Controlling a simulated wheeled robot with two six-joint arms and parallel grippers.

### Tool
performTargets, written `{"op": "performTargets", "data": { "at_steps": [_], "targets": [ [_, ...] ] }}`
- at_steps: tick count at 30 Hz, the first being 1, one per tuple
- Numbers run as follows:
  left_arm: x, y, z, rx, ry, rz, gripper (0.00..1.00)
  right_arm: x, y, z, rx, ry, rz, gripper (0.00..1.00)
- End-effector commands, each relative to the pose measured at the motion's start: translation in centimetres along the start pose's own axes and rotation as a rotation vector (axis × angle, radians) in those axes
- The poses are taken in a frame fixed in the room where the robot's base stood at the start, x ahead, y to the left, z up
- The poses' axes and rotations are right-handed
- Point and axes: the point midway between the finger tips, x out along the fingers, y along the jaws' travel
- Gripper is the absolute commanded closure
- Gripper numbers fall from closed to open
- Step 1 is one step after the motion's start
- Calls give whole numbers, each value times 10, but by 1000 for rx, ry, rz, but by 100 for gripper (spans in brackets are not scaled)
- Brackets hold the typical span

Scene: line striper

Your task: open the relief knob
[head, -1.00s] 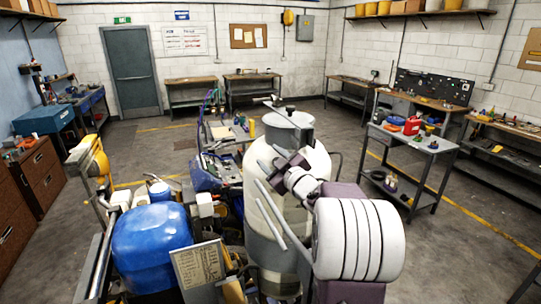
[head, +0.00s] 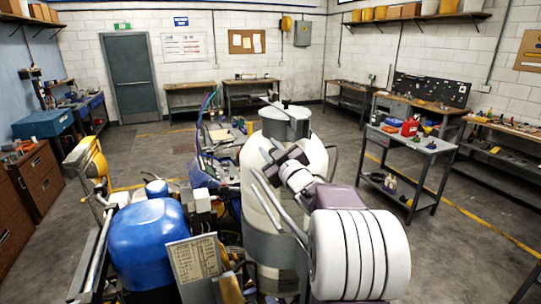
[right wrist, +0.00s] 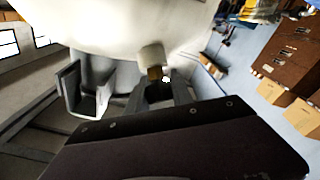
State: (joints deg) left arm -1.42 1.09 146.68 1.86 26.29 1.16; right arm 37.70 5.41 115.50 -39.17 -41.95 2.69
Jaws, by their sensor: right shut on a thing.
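The big cream tank (head: 262,195) of the line striper stands upright in the middle of the head view, with a grey lid (head: 287,118) on top. My right gripper (head: 270,158) reaches in from the lower right and sits against the near side of the tank's upper part. In the right wrist view its fingers (right wrist: 158,90) are closed around the end of a small cream fitting with a brass-coloured neck (right wrist: 152,58), which stands out from the tank wall. This looks like the relief knob; the fingers hide much of it, and the head view does not show it. My left gripper is out of view.
A blue rounded housing (head: 153,243) and a label plate (head: 194,262) stand left of the tank. A grey bracket (right wrist: 85,88) sits left of the fingers. A grey cart (head: 415,150) stands on the right, with open floor around it.

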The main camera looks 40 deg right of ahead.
Motion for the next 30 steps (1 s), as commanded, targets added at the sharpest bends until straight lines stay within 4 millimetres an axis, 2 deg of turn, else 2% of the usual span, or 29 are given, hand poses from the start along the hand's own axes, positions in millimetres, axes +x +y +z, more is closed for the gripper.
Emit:
{"op": "performTargets", "data": {
  "at_steps": [4, 5, 6, 7, 17, 25, 30],
  "targets": [
    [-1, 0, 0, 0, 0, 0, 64, 0, 2, -2, 1, 3, 3, 100],
    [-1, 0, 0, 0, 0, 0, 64, 0, 2, -2, 1, 3, 3, 65],
    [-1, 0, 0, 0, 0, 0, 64, 0, 2, -2, 1, 3, 3, 54],
    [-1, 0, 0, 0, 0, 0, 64, 0, 2, -2, 1, 2, 2, 52],
    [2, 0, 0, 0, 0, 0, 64, -4, 1, 0, -1, 0, 2, 52],
    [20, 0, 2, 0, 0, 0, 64, -59, 0, 3, -2, -1, 4, 52],
    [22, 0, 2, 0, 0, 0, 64, -82, 1, 2, 1, -2, 2, 52]
  ]
}}
